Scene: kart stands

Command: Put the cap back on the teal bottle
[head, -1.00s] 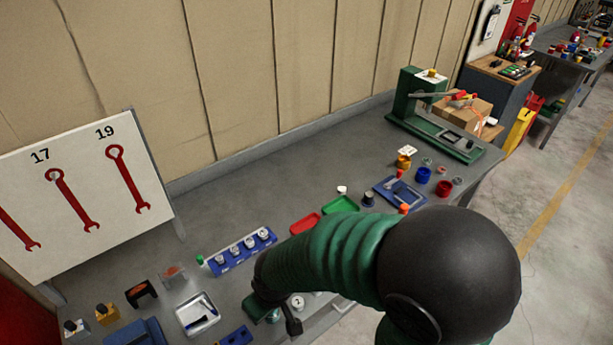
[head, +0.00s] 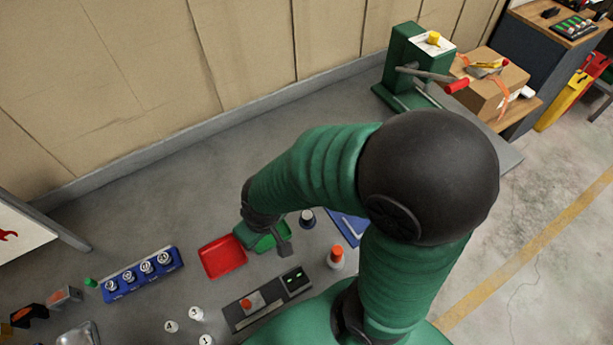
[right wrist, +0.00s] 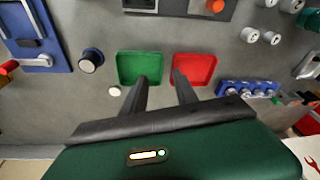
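A small white round piece, possibly the cap (right wrist: 115,91), lies on the bench beside the green tray (right wrist: 141,68) in the right wrist view; my arm hides that spot in the head view. A dark round piece with a pale rim (right wrist: 91,60) stands beyond the green tray, and it also shows in the head view (head: 307,219); I cannot tell what it is. My right gripper (right wrist: 161,78) is open and empty above the trays. My left gripper is not in view.
A red tray (head: 222,257) lies beside the green one. A blue rack with several numbered pieces (head: 142,274), a switch panel (head: 268,299) and an orange-topped piece (head: 336,257) stand nearby. A green press (head: 412,60) is at the back right.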

